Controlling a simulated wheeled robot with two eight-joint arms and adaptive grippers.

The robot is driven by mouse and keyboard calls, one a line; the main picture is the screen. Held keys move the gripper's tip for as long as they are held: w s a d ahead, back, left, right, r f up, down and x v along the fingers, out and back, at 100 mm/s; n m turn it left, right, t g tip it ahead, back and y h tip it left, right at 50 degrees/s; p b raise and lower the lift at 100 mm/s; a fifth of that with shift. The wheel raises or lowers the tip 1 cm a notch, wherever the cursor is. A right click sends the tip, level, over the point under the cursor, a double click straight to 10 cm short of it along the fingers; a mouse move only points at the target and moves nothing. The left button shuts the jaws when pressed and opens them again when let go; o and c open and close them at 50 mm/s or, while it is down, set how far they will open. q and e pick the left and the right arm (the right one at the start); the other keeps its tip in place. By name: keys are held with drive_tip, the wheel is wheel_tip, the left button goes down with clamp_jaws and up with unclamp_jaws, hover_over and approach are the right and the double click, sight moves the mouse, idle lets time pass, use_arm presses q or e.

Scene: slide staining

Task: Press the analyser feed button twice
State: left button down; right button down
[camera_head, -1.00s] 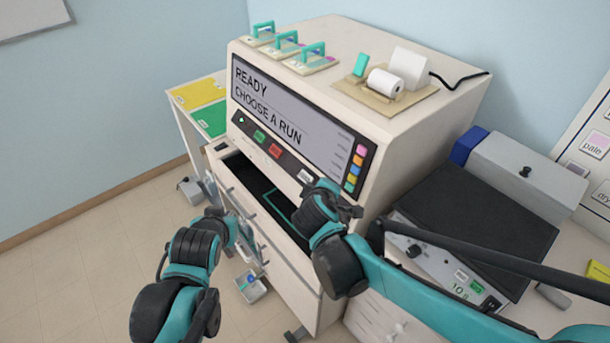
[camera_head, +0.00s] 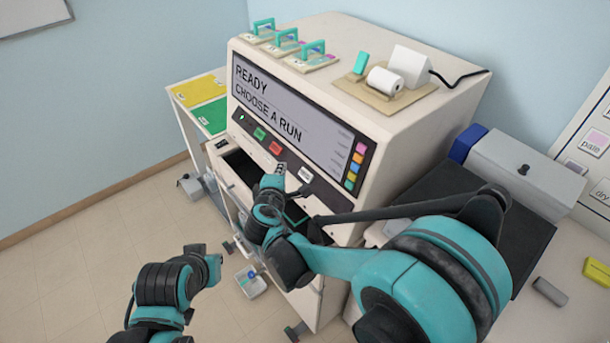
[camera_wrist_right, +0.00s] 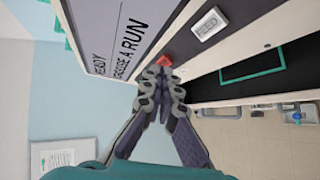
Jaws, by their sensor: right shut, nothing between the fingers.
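The analyser (camera_head: 400,130) is a cream cabinet with a screen (camera_head: 290,105) reading READY, CHOOSE A RUN. Below the screen are a green button (camera_head: 259,134), a red button (camera_head: 276,148) and a white button (camera_head: 305,175); their labels are too small to read. The right wrist view shows the white button (camera_wrist_right: 209,24) and part of the red button (camera_wrist_right: 164,62). My right gripper (camera_head: 279,172) is shut and empty in front of the panel. In the wrist view its tips (camera_wrist_right: 160,72) overlap the red button's edge; contact is unclear. My left gripper (camera_head: 213,258) is low at the left, its jaws unclear.
An open dark drawer or recess (camera_head: 243,167) lies below the panel, partly hidden by my right arm. Slide holders (camera_head: 287,44) and a paper roll (camera_head: 385,81) stand on top of the analyser. A grey box (camera_head: 525,170) is at the right.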

sight(302, 170)
drive_tip(key=shift+w+d+f+b, duration=0.6)
drive_tip(key=shift+d+f+b, duration=0.2)
drive_tip(key=shift+f, duration=0.2)
drive_tip(key=shift+w+d+f+b, duration=0.55)
drive_tip(key=shift+d+f+b, duration=0.2)
drive_tip(key=shift+f, duration=0.2)
drive_tip(key=shift+w+d+f+b, duration=0.65)
drive_tip(key=shift+d+f, duration=0.2)
drive_tip(key=shift+f, duration=0.15)
drive_tip(key=shift+f, duration=0.1)
drive_tip(key=shift+w+d+f+b, duration=0.1)
drive_tip(key=shift+d+f+b, duration=0.15)
drive_tip(key=shift+b, duration=0.1)
drive_tip(key=shift+w+d+f+b, duration=0.15)
drive_tip(key=shift+d+f+b, duration=0.05)
drive_tip(key=shift+b, duration=0.1)
drive_tip(key=shift+r, duration=0.1)
drive_tip(key=shift+s+a+r+p, duration=0.35)
drive_tip(key=shift+a+r+p, duration=0.1)
drive_tip(key=shift+r, duration=0.05)
